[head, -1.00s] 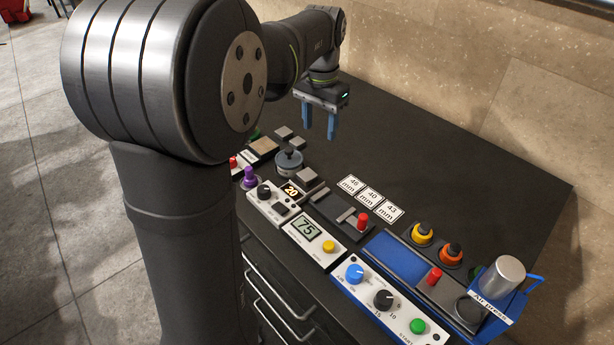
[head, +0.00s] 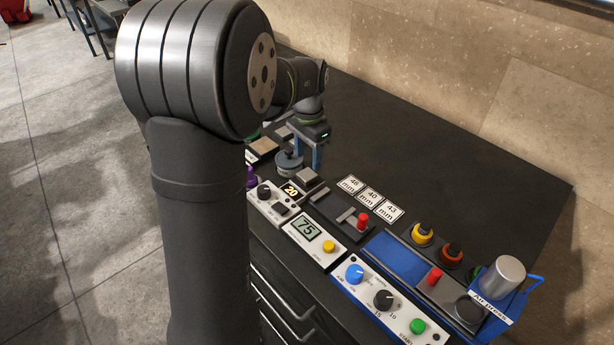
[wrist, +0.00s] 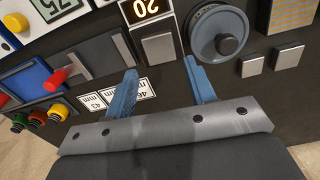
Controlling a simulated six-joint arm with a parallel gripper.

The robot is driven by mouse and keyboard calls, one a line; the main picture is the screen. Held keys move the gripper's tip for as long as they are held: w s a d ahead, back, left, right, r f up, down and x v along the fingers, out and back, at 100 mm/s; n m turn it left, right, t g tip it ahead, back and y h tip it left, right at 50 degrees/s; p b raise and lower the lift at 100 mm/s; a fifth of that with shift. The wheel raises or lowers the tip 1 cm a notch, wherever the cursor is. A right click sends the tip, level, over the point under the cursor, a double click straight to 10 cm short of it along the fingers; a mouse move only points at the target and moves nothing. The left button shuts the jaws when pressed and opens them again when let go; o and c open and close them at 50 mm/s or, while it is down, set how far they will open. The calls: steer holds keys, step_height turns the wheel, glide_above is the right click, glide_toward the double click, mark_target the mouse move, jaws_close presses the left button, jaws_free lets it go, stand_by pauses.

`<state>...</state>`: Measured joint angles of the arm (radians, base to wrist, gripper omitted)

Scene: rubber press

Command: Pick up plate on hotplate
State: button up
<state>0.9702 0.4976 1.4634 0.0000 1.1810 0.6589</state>
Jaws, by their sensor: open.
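A square grey metal plate (head: 308,175) sits behind the orange "20" display; in the wrist view the plate (wrist: 158,47) lies on a dark unit beside that display. I take this unit to be the hotplate (wrist: 146,27), but cannot be sure. My gripper (head: 308,163) is open and points down over the table just behind the plate. In the wrist view my gripper (wrist: 161,68) has its two blue fingers spread, with the plate just beyond the gap between their tips. Nothing is held.
A round grey pot with a knob (wrist: 218,33) stands close beside the plate. Two loose square plates (wrist: 254,65) (wrist: 287,58) lie past it. A dark slide with a red handle (head: 361,219) and label cards (head: 370,197) are on the other side. The table behind is clear.

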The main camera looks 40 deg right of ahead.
mark_target(307, 174)
steer(key=shift+a+f, duration=0.15)
steer(key=shift+f, duration=2.6)
steer(key=shift+c, duration=0.2)
steer(key=c, duration=0.9)
steer(key=shift+r, duration=0.15)
